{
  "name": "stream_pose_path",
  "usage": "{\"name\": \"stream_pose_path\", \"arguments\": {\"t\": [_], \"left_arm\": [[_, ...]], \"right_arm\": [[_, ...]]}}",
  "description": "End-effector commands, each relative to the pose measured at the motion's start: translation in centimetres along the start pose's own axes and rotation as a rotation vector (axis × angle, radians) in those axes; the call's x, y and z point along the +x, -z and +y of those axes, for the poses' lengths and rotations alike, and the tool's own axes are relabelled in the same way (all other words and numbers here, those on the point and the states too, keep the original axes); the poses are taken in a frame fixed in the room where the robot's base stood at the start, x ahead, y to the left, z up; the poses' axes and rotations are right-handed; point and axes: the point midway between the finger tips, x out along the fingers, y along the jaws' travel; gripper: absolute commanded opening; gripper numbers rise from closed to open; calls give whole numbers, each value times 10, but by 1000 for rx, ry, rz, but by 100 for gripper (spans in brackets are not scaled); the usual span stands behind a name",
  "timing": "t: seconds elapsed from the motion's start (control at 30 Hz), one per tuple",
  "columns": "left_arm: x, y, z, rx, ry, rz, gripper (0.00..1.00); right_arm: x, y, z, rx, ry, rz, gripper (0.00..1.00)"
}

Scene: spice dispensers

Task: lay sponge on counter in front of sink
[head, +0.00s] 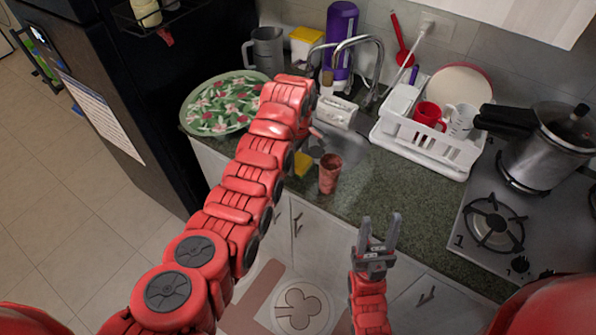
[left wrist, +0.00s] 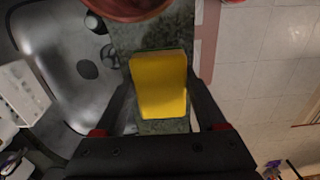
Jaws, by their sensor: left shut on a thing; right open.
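A yellow sponge (head: 302,164) shows just left of a reddish-brown cup, by the counter's front edge. In the left wrist view the sponge (left wrist: 159,84) sits between the two fingers of my left gripper (left wrist: 160,88), which is shut on it. The green-grey counter strip (left wrist: 150,38) lies behind the sponge, with the sink (left wrist: 75,45) to the left. I cannot tell how far the sponge is above the counter. In the head view my left arm hides most of that gripper and part of the sink (head: 350,148). My right gripper (head: 380,224) is open and empty in front of the cabinets.
The cup (head: 329,172) stands close to the sponge on the front strip. A floral plate (head: 222,103) lies at left, and a white dish rack (head: 432,141) stands right of the sink. A pot (head: 545,150) is on the stove. Counter right of the cup is clear.

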Motion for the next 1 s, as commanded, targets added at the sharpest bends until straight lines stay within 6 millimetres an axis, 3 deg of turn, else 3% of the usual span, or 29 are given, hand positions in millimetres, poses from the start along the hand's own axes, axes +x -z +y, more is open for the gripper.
{"name": "stream_pose_path", "arguments": {"t": [0.27, 0.4, 0.6, 0.97, 1.0], "left_arm": [[0, 3, 5, -3, -2, -2, 0], [15, 2, 4, -3, 3, -4, 0], [33, 2, 4, -3, 1, -3, 0], [39, 2, 5, -3, -3, -2, 0], [38, 2, 5, -3, -3, -2, 77]], "right_arm": [[-3, -1, 0, 0, 0, 0, 50], [12, 2, 1, 0, 0, 0, 50], [13, 2, 1, 0, 0, 0, 50], [9, 2, 0, 0, 0, 0, 50], [10, 2, 0, 0, 0, 0, 50]]}}
